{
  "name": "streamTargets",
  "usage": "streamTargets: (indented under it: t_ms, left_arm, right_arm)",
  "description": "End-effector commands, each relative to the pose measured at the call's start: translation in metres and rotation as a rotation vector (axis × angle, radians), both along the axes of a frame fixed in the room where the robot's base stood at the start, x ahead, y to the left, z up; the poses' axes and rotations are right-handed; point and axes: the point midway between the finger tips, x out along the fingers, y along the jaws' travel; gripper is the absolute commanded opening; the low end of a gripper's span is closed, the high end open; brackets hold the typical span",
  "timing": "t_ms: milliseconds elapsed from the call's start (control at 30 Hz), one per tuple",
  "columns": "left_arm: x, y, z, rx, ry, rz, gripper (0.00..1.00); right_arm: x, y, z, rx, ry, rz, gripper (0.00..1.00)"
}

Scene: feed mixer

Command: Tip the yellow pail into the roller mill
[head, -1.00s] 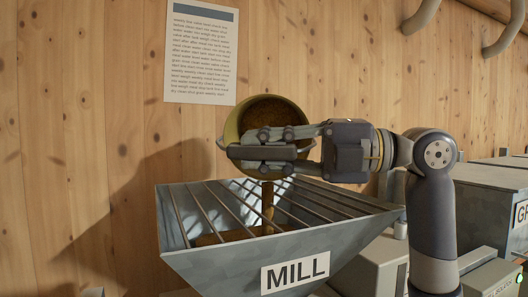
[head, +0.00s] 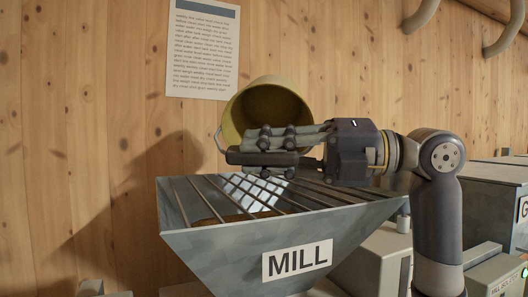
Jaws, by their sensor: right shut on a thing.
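The yellow pail (head: 262,107) is tilted on its side above the mill's hopper, its open mouth toward me and downward. The inside that shows looks bare; its lower part is hidden behind my gripper. My right gripper (head: 268,150) is shut on the pail, in front of it. The roller mill's grey hopper (head: 215,257), labelled MILL, stands below with bars across its top. Brown feed (head: 236,217) lies inside under the bars. No stream shows between pail and hopper. My left gripper is not in view.
A grey bin (head: 492,187) with a partly cut-off label stands at the right, with grey boxes (head: 385,257) beside the hopper. A wooden wall with a printed notice (head: 203,50) is behind. Pipes (head: 425,12) come from the wall at upper right.

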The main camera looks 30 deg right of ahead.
Motion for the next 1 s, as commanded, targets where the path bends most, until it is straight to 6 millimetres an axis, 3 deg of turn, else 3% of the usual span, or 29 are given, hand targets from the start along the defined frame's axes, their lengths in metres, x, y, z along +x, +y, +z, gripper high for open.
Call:
streamTargets:
  t_ms: [700, 1000]
  left_arm:
    - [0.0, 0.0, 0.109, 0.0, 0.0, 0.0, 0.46]
    - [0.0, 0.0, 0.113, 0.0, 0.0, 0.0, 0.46]
  right_arm:
    - [0.036, -0.024, 0.099, 0.345, 0.527, 0.0, 0.0]
    - [0.04, -0.026, 0.101, 0.385, 0.59, 0.0, 0.0]
